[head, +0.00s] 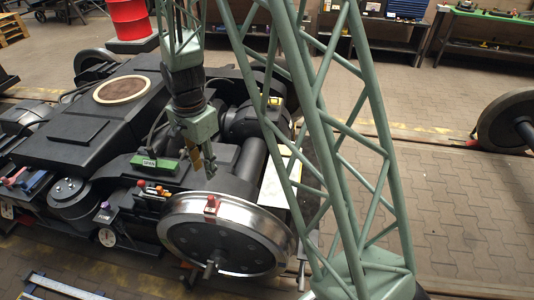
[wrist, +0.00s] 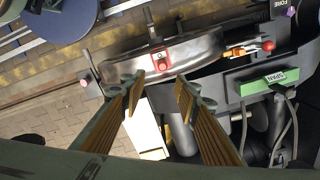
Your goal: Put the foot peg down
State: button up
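My gripper (head: 205,168) hangs above the dark bogie frame, just behind the steel wheel (head: 226,235). In the wrist view its two ribbed yellow fingers (wrist: 158,88) are apart, with nothing seen held between them. I cannot make out anything that is clearly a foot peg. My arm hides part of the bogie.
A green block marked SPAN (head: 154,163) and small orange-and-red handles (head: 152,188) are left of the wheel. A pale panel (head: 278,178) lies to its right. A red drum (head: 130,20) stands behind. Open paving lies right, with another wheel (head: 508,120).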

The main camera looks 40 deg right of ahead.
jog(key=s+r+n+t, duration=0.1)
jog(key=s+r+n, duration=0.1)
jog(key=s+r, duration=0.45)
jog(key=s+r+n, duration=0.3)
jog(key=r, duration=0.6)
jog(key=s+r+n+t, duration=0.1)
jog(key=s+r+n, duration=0.1)
jog(key=s+r, duration=0.45)
jog(key=s+r+n, duration=0.3)
jog(key=s+r, duration=0.2)
jog(key=s, duration=0.5)
jog(key=s+r+n+t, duration=0.1)
jog(key=s+r+n, duration=0.3)
jog(key=s, duration=0.6)
jog(key=shift+r+t, duration=0.3)
jog(key=shift+r, duration=0.65)
dwell(0.5)
